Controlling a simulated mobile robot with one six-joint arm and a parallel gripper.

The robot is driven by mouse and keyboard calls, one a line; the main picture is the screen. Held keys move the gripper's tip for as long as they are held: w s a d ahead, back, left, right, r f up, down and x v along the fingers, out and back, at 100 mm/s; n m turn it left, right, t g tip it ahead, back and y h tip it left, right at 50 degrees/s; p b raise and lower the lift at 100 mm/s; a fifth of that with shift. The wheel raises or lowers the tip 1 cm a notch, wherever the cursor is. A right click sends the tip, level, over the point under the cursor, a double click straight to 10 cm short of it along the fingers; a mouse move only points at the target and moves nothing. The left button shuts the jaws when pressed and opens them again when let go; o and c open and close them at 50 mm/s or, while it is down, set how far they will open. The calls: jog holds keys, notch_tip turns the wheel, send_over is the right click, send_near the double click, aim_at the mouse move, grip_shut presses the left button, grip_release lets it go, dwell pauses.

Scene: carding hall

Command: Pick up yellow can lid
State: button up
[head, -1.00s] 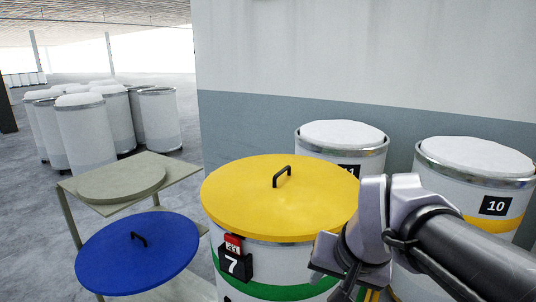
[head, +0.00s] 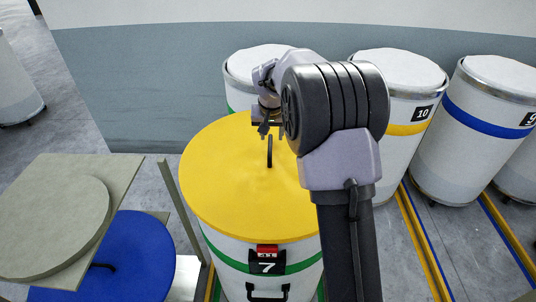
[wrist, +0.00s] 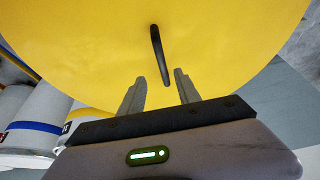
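The yellow can lid (head: 222,180) lies flat on top of can 7 (head: 225,245), with a black bar handle (head: 270,152) standing up from it. In the wrist view the yellow lid (wrist: 95,45) fills most of the picture, and its handle (wrist: 159,55) lies ahead of and between the lines of my two fingers. My gripper (wrist: 161,80) is open and empty, its fingertips just short of the handle. In the head view my gripper (head: 266,132) is above the far part of the lid, near the handle; my arm hides the lid's right side.
A stand (head: 125,172) at the left bears a round grey-green lid (head: 50,225) on top and a blue lid (head: 135,250) lower down. White filled cans, including can 10 (head: 395,85), stand behind and to the right near the wall (head: 160,90). Coloured lines mark the floor.

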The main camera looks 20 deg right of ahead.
aim_at(270, 144)
jog(key=x, duration=0.8)
jog(key=shift+w+a+f, duration=0.15)
jog(key=shift+w+f, duration=0.05)
jog(key=shift+w, duration=0.2)
jog(key=shift+s+r, duration=0.15)
jog(key=shift+f+b, duration=0.3)
jog(key=shift+b, duration=0.15)
grip_shut()
dwell(1.0)
